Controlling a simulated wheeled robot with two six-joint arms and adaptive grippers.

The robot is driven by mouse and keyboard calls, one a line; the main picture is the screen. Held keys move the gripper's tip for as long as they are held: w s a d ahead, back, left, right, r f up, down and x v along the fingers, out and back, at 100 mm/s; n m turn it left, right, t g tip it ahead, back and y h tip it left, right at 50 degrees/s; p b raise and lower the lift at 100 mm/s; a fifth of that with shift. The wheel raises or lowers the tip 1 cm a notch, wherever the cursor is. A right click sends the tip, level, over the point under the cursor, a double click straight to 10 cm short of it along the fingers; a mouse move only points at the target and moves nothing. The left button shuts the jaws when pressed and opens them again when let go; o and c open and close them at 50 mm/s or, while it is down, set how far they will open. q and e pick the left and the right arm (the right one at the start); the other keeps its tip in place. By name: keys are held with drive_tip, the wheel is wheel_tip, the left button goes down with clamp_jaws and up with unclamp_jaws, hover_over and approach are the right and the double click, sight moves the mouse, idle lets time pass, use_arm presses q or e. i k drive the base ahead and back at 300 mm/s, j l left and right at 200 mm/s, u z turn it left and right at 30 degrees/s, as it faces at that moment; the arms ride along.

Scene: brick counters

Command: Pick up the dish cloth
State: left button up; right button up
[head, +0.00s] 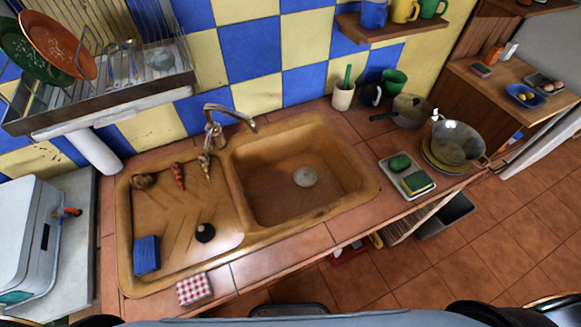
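A folded red-and-white checked dish cloth (194,288) lies at the front edge of the tiled counter, just in front of the sink's drainboard. Its top lies flat and nothing covers it. A blue folded cloth or sponge (146,255) sits on the drainboard's front left corner; I cannot tell which it is. Neither of my grippers shows in the head view.
The sink (300,180) has a tap (215,125) behind it and several small items on its drainboard. A sponge tray (407,175), pan (408,111) and metal bowl (459,142) stand right. A white appliance (30,235) stands left. The counter right of the cloth is bare.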

sight(146, 259)
drive_tip(key=u, duration=1.75)
drive_tip(key=k+j+z, duration=0.35)
drive_tip(key=z, duration=0.15)
drive_tip(key=k+j+z, duration=0.25)
drive_tip(key=k+z, duration=0.7)
drive_tip(key=i+j, duration=0.1)
